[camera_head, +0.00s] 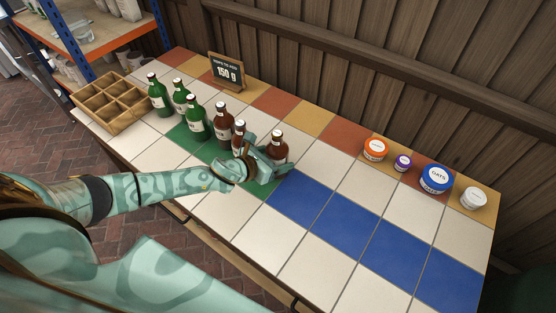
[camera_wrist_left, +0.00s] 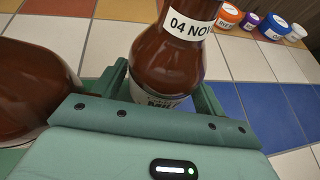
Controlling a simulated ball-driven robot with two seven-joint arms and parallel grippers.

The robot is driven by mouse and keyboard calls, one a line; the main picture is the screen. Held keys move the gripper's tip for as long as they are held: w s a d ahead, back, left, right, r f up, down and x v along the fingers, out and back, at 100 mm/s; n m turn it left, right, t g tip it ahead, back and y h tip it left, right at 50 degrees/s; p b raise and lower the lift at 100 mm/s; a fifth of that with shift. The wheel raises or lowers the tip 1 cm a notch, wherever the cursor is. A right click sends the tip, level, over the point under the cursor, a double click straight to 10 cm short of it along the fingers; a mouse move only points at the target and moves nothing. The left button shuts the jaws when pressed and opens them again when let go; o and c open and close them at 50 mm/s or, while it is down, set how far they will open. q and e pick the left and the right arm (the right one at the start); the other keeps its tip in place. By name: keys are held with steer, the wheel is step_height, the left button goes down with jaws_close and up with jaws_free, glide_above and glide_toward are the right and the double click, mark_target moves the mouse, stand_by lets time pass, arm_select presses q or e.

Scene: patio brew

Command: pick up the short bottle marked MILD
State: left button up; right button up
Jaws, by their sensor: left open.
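The brown bottle (camera_head: 279,146) stands upright at the right end of the bottle row in the head view. In the left wrist view the brown bottle (camera_wrist_left: 164,62) has a neck tag reading 04 NOV and a partly hidden body label that seems to read MILD. My left gripper (camera_head: 266,163) is low at this bottle. In the left wrist view the open left gripper (camera_wrist_left: 162,92) has one finger on each side of the bottle's lower body. I cannot tell whether a finger touches it. My right gripper is out of view.
Another brown bottle (camera_wrist_left: 28,88) stands close on the left of my gripper. A further brown bottle (camera_head: 223,122) and several green bottles (camera_head: 196,123) stand further left, by a wooden crate (camera_head: 108,101). Lidded tubs (camera_head: 436,180) stand at right. Blue tiles (camera_head: 342,231) are clear.

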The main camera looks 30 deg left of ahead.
arm_select(q)
steer(key=shift+w+d+f, duration=0.1)
steer(key=shift+w+f, duration=0.05)
steer(key=shift+w, duration=0.25)
steer(key=c, duration=1.1)
steer(key=shift+c, duration=0.2)
